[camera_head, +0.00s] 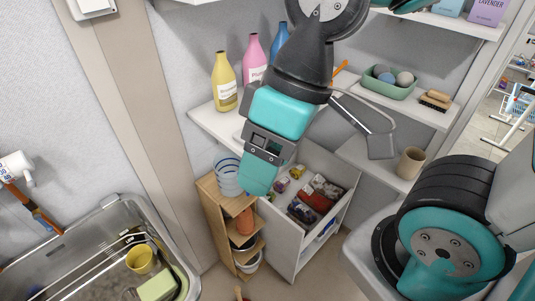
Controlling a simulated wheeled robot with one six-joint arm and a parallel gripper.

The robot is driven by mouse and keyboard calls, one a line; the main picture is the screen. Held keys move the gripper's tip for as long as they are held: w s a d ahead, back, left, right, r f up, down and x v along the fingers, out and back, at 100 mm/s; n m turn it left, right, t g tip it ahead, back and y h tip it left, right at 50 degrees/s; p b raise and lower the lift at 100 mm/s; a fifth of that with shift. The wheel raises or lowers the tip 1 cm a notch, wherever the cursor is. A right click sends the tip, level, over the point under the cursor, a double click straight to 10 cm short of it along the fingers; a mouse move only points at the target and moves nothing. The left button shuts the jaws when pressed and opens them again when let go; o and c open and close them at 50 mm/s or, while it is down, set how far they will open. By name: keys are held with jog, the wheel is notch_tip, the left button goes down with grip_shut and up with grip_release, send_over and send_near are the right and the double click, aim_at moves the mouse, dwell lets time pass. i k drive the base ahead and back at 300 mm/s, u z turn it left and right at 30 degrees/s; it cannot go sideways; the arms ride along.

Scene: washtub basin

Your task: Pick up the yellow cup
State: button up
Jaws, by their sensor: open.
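The yellow cup (141,259) stands in the metal washtub basin (88,232) at the lower left, close to a pale yellow-green block and some dark items. My gripper (258,182) points downward near the middle of the view, well to the right of the cup and apart from it. It is open, and no object shows in it. Its fingertips are seen side-on, so the gap between them is hard to make out.
A wall shelf holds yellow (224,84), pink (255,62) and blue bottles. A wooden rack (211,197) with bowls and an open drawer (340,180) of small items stand below my gripper. A tan cup (411,162) sits on a right shelf.

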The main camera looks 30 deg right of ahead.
aim_at(142, 259)
jog(key=u, duration=0.55)
jog(key=k, duration=1.3)
jog(key=z, duration=0.15)
jog(key=i, duration=1.85)
jog(key=u, duration=0.65)
